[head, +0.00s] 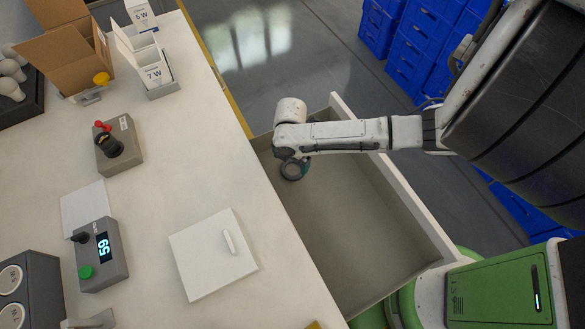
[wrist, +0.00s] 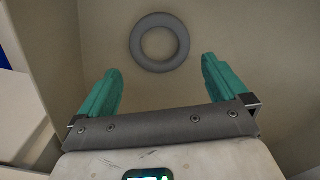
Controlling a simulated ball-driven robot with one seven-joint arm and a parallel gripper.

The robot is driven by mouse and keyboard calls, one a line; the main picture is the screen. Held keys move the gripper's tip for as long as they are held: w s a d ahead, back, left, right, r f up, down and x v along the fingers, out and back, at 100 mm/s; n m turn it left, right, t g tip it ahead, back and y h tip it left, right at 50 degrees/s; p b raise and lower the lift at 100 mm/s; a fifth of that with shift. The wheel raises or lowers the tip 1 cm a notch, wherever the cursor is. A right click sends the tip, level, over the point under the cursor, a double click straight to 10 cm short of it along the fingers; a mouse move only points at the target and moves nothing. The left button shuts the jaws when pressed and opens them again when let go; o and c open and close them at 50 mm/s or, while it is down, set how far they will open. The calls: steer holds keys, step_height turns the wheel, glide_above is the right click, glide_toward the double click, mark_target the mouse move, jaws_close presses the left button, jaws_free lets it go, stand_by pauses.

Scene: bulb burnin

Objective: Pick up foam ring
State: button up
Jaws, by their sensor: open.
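The foam ring (wrist: 136,42) is dark grey and lies flat on the bottom of an open drawer (head: 345,225). In the wrist view it is just ahead of the fingertips, near the top of the picture. In the head view the ring (head: 294,177) shows under my wrist, at the drawer's far left part, partly hidden by the gripper. My gripper (wrist: 160,73) has teal fingers, spread wide apart with nothing between them. It is over the drawer, a little short of the ring in the wrist view. In the head view the gripper's fingers are mostly hidden by my wrist.
The drawer's raised walls (head: 395,185) surround the ring. The white worktop (head: 190,180) lies to the left, with a white lid (head: 205,262), a timer box (head: 95,262), a socket box (head: 128,145) and cartons (head: 65,50). Blue crates (head: 425,45) stand beyond on the floor.

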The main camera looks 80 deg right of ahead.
mark_target(292, 172)
steer(key=shift+s+f, duration=0.1)
steer(key=shift+f, duration=2.5)
steer(key=shift+c, duration=0.5)
steer(key=c, duration=0.7)
steer(key=shift+r, duration=0.2)
